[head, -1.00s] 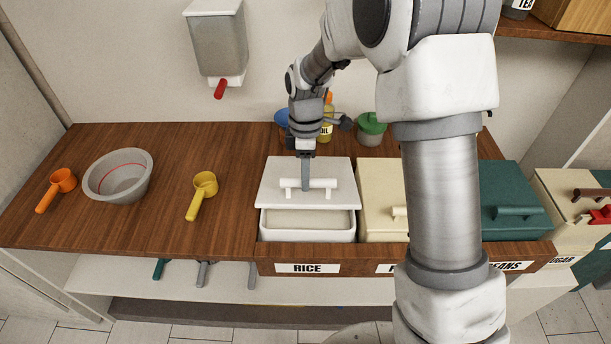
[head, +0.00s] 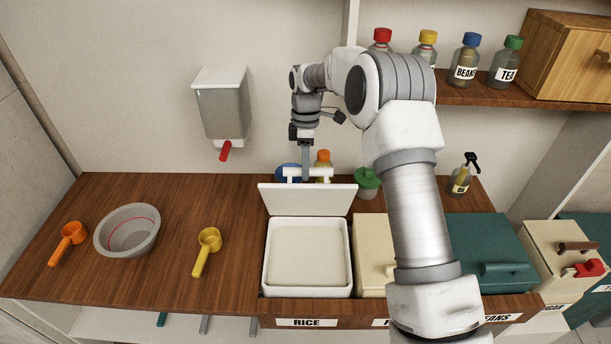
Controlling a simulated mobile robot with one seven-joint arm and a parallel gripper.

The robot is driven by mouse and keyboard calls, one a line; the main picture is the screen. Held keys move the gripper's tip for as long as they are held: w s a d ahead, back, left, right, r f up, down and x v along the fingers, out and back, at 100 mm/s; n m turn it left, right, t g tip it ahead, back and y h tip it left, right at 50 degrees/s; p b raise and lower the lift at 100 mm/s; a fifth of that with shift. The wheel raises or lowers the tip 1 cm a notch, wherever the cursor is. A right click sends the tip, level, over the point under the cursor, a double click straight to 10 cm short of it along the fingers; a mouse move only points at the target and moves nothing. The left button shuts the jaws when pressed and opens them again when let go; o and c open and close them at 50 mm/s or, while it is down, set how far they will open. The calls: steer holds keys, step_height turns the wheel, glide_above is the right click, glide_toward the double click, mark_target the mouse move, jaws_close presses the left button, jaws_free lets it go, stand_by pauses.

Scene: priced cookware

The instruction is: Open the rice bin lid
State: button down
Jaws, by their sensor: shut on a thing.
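The white rice bin (head: 267,265) is set in the wooden counter behind a RICE label (head: 306,323). Its white lid (head: 306,200) is tilted up steeply at the back of the bin, and the pale contents (head: 306,255) show in full. The lid's white handle (head: 322,172) shows above the lid's top edge. My gripper (head: 305,176) points down at the handle and is shut on it. The fingertips are partly hidden behind the raised lid.
A cream bin (head: 371,255) and a green bin (head: 490,245) stand to the right, partly behind my arm. A blue item, an orange-capped bottle (head: 323,160) and a green-lidded jar (head: 367,183) stand behind the lid. A yellow scoop (head: 208,245) lies left of the bin.

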steer(key=shift+w+d+f+p, duration=0.15)
steer(key=shift+w+p, duration=0.3)
steer(key=shift+w, duration=0.6)
steer(key=shift+w+d+f+p, duration=0.15)
steer(key=shift+w+p, duration=0.3)
steer(key=shift+w, duration=0.55)
steer(key=shift+a, duration=0.1)
steer(key=shift+f, duration=0.1)
steer(key=c, duration=0.9)
jaws_free()
steer(key=shift+o, duration=1.2)
steer(key=shift+w, duration=0.2)
steer(key=shift+a+r, duration=0.1)
steer(key=shift+r, duration=0.15)
steer(key=r, duration=0.4)
steer(key=w+r, duration=0.1)
steer(key=r, duration=0.2)
steer(key=w+r, duration=0.1)
steer(key=r, duration=0.3)
steer(key=shift+w+r+p, duration=0.1)
steer(key=shift+r+p, duration=0.2)
steer(key=shift+p, duration=0.1)
